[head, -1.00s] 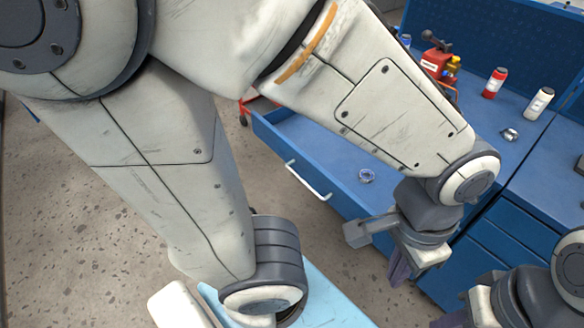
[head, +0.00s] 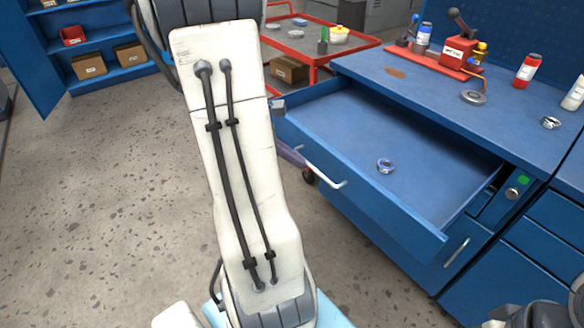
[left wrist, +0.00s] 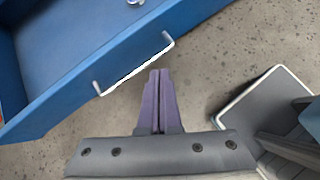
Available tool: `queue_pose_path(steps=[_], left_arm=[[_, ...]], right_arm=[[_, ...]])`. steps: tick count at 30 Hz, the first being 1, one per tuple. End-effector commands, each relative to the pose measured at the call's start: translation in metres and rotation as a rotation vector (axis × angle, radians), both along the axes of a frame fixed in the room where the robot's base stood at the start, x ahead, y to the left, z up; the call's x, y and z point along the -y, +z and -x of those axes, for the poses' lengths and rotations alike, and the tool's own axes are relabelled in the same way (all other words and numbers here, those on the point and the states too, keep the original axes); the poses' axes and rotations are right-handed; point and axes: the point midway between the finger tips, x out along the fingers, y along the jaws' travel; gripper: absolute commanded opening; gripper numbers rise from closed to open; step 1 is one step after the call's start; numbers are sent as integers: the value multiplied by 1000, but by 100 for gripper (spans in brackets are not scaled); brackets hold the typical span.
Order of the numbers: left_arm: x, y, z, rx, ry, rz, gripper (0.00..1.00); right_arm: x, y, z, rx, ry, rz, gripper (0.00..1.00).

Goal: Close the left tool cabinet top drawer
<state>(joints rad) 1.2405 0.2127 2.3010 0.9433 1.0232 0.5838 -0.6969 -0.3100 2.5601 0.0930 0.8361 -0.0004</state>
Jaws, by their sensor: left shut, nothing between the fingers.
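The top drawer (head: 365,190) of the blue tool cabinet (head: 440,82) is pulled well out. Its white bar handle (head: 330,172) is on the front panel. In the left wrist view the drawer front (left wrist: 75,85) and the handle (left wrist: 135,66) are at upper left. My left gripper (left wrist: 157,72) is shut and empty, its purple fingers pointing at the handle with the tips just short of it in the picture. In the head view my left arm hides most of this gripper (head: 292,156). Only part of my right arm's end shows at the lower right; its fingers cannot be made out.
The cabinet top carries a red tool (head: 458,52), bottles and a metal disc (head: 473,97). A red cart (head: 310,45) stands behind. The floor in front of the drawer is open.

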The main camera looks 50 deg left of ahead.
Motion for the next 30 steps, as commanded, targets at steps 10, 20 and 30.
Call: queue_pose_path(steps=[10,20,30], left_arm=[[-90,-30,64,72,494,147,0],[-88,-62,30,72,502,153,0],[-84,-89,-26,74,502,147,0]], right_arm=[[0,-29,0,0,0,0,27],[0,-42,0,0,0,0,27],[0,-51,0,0,0,0,27]])
